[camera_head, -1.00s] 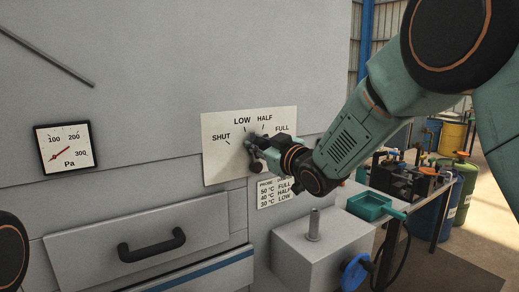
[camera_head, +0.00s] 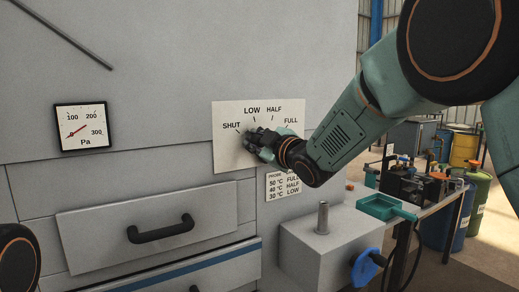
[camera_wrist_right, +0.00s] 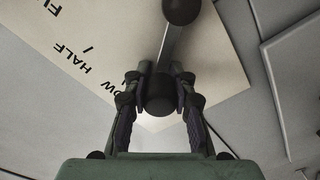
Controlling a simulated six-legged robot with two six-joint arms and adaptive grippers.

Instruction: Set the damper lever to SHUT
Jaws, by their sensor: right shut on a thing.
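The damper plate (camera_head: 229,158) on the grey machine front carries the marks SHUT, LOW, HALF and FULL, from left to right. My right gripper (camera_head: 251,143) is at the plate below SHUT and LOW and covers most of the damper lever. A grey bar runs from this grip to a dark ball at the top of that view. The lever's exact setting is hidden. My left gripper is not in view.
A gauge marked Pa (camera_head: 81,127) is at the left. A drawer with a black handle (camera_head: 160,231) lies below it. A grey box with an upright post (camera_head: 322,218) and a blue wheel (camera_head: 366,267) stands below the plate. A bench with a green tray (camera_head: 380,207) is to the right.

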